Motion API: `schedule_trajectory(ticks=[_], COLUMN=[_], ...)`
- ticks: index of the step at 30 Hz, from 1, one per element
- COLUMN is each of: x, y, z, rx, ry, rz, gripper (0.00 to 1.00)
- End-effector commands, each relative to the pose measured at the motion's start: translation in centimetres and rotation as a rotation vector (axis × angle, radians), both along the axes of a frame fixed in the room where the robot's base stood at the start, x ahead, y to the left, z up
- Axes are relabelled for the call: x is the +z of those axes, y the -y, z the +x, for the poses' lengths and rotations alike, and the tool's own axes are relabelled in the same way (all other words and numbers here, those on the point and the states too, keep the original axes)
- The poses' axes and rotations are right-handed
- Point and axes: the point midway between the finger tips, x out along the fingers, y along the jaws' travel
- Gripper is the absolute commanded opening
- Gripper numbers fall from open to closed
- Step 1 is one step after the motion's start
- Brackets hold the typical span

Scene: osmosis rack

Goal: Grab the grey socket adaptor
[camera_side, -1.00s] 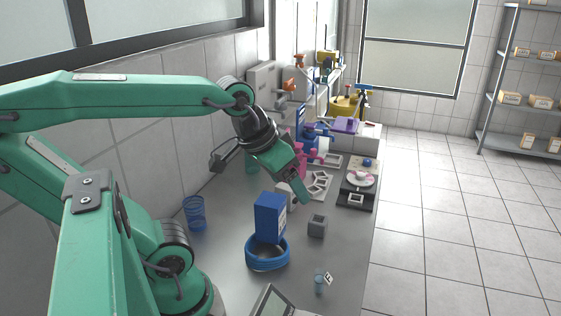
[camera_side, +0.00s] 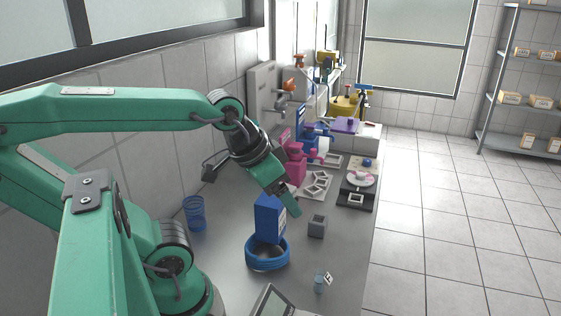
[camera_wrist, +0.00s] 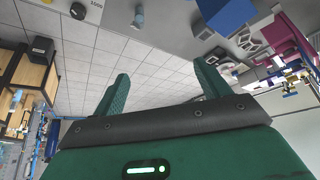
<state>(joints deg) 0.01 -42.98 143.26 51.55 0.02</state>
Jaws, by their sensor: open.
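The grey socket adaptor (camera_side: 317,226) looks like a small grey block with a square opening on top. It stands on the grey bench, right of the blue box. In the wrist view, a small grey block (camera_wrist: 243,38) near the top, beside the blue box, appears to be the same adaptor. My green gripper (camera_side: 293,208) points down, above and to the left of the adaptor, apart from it. In the wrist view my gripper (camera_wrist: 162,72) is open, with nothing between its two fingers.
A small vial (camera_side: 319,283) stands in front. Bench right of the adaptor is clear.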

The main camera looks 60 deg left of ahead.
Motion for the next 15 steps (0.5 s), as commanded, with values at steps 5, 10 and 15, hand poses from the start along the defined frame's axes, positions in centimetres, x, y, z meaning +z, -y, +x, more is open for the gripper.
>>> schedule_trajectory(ticks=[5,10,15], x=[0.0,0.02,0.0], y=[0.0,-0.03,-0.26], z=[0.01,0.07,0.67], rx=[0.0,0.003,0.024], ry=[0.0,-0.001,-0.017], rz=[0.0,-0.001,-0.007], gripper=[0.71,0.71,0.71])
